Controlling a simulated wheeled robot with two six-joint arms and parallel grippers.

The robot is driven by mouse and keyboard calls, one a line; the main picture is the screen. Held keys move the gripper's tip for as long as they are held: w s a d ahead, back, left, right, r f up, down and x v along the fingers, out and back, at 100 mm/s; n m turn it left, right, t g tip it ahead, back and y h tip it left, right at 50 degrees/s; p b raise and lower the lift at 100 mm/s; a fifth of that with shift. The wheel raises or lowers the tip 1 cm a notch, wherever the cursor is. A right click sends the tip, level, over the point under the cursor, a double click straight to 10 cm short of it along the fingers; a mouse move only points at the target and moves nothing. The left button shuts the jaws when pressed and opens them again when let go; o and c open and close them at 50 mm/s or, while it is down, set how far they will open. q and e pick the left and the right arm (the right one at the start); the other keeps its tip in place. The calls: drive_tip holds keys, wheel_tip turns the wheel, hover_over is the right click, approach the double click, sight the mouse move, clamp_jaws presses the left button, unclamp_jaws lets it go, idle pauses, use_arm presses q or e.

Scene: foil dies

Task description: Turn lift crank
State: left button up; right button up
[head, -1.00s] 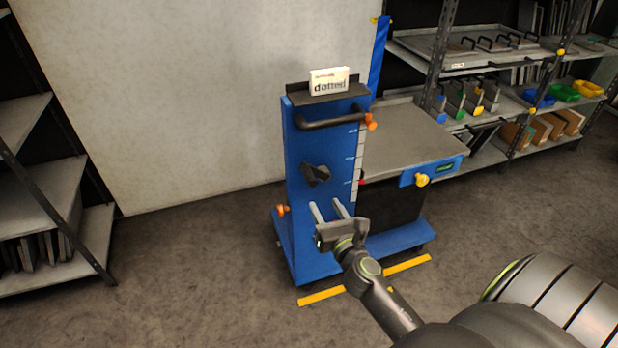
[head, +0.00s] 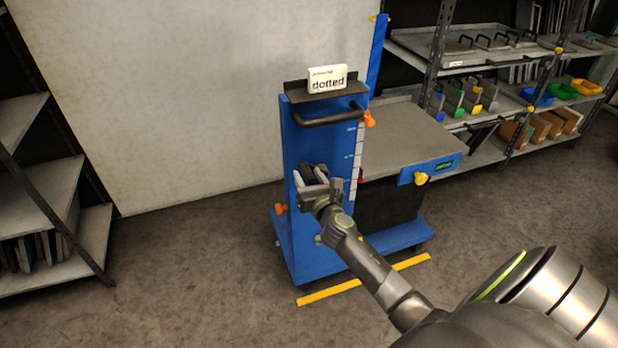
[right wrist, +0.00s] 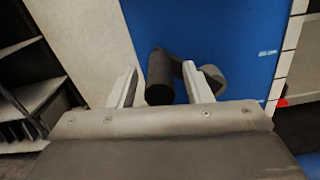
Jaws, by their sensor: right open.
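The blue lift (head: 302,245) stands upright in the middle of the head view, with a grey platform (head: 400,138) on its right side. Its black crank is on the front face; in the head view it is mostly hidden behind my right gripper (head: 310,177). In the right wrist view the crank's black handle (right wrist: 160,78) lies between the two fingers of my right gripper (right wrist: 158,88), with room beside it. A grey round hub (right wrist: 212,78) shows behind the right finger. The right gripper is open. My left gripper is not in view.
A yellow floor strip (head: 330,294) lies at the lift's foot. Shelves (head: 40,190) stand at left and a loaded rack (head: 490,90) at back right. Floor between is clear.

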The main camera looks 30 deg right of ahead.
clamp_jaws()
idle(0.3)
